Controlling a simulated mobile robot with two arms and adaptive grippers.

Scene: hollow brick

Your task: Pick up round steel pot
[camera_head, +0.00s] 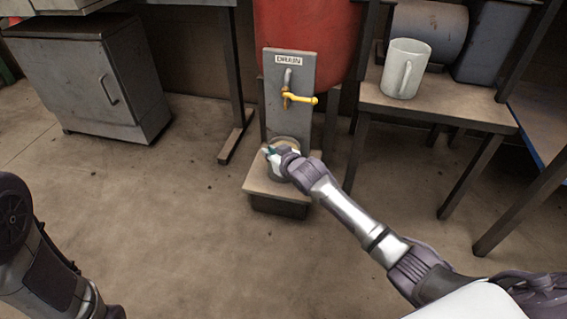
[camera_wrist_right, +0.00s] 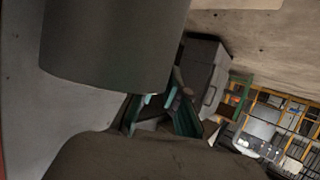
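The round steel pot (camera_head: 289,141) stands on a low stand under the drain tap. Its pale rim shows behind my right gripper, and much of its body is hidden. My right gripper (camera_head: 271,153) is at the front left of the pot, very close to it. In the right wrist view, the teal-padded fingers of this gripper (camera_wrist_right: 158,112) stand apart, with a gap between them. A large dark grey rounded surface fills the upper left there; I cannot tell surely whether it is the pot. My left arm is at the lower left of the head view, its gripper out of frame.
The low stand (camera_head: 258,186) holds the pot. Above are a yellow tap (camera_head: 300,99), a drain plate (camera_head: 301,65) and a red drum (camera_head: 310,25). A white mug (camera_head: 405,68) stands on the right bench. A grey cabinet (camera_head: 85,85) is at left. Open floor lies in front.

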